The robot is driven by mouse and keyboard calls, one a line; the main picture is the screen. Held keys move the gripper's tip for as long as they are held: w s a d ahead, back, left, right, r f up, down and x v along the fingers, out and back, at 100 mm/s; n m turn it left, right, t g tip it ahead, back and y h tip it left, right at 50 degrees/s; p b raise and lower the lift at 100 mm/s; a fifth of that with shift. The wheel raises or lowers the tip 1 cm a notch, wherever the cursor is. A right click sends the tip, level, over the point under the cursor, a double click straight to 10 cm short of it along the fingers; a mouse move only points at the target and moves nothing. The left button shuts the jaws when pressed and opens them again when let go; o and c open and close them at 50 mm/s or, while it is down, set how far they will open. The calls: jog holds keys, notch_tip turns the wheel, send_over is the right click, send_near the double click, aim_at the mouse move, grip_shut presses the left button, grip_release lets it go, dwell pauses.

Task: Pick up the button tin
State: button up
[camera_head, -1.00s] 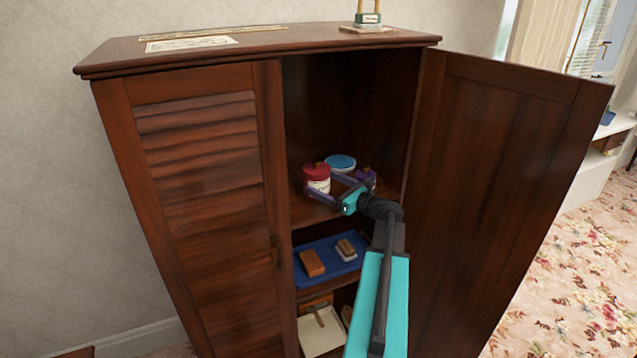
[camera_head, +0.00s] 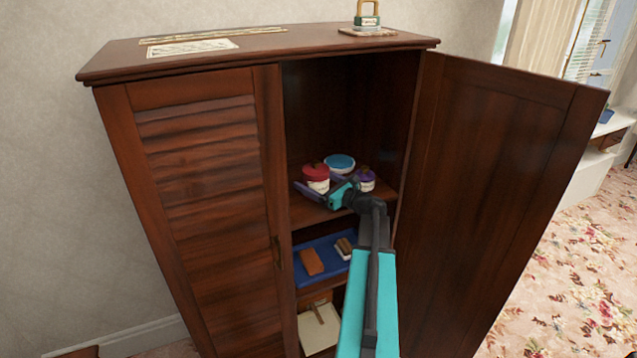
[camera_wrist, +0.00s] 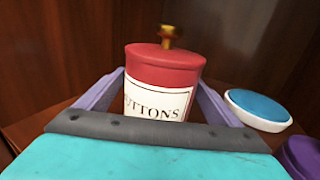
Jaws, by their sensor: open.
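The button tin (camera_head: 317,175) is a red tin with a white band, standing upright on the upper shelf of the open cabinet. In the wrist view the tin (camera_wrist: 164,80) shows a red lid with a brass knob and a label reading "UTTONS", its first letter hidden. My gripper (camera_head: 318,188) is open in front of it. In the wrist view one purple finger shows on each side of the tin's lower part. The tin's base is hidden by my gripper, and I cannot tell whether the fingers touch it.
A blue-lidded white tin (camera_head: 340,163) stands behind and right of the button tin. A purple-lidded tin (camera_head: 365,179) is at the right. The cabinet door (camera_head: 500,190) stands open at right. A blue tray (camera_head: 318,262) with brushes or blocks is on the shelf below.

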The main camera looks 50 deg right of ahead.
aim_at(308, 172)
jog(key=shift+w+p, duration=0.35)
jog(key=shift+w, duration=0.95)
jog(key=c, duration=1.3)
jog(key=shift+r, duration=0.2)
jog(key=shift+r+b, duration=0.75)
jog(key=shift+r, duration=0.3)
jog(key=s+d+r+b, duration=0.1)
jog(key=s+d+b, duration=0.1)
jog(key=s, duration=0.5)
jog(key=s+d+r+b, duration=0.1)
jog(key=s+d+b, duration=0.2)
jog(key=s, duration=0.5)
jog(key=shift+r, duration=0.3)
jog(key=shift+s, duration=0.1)
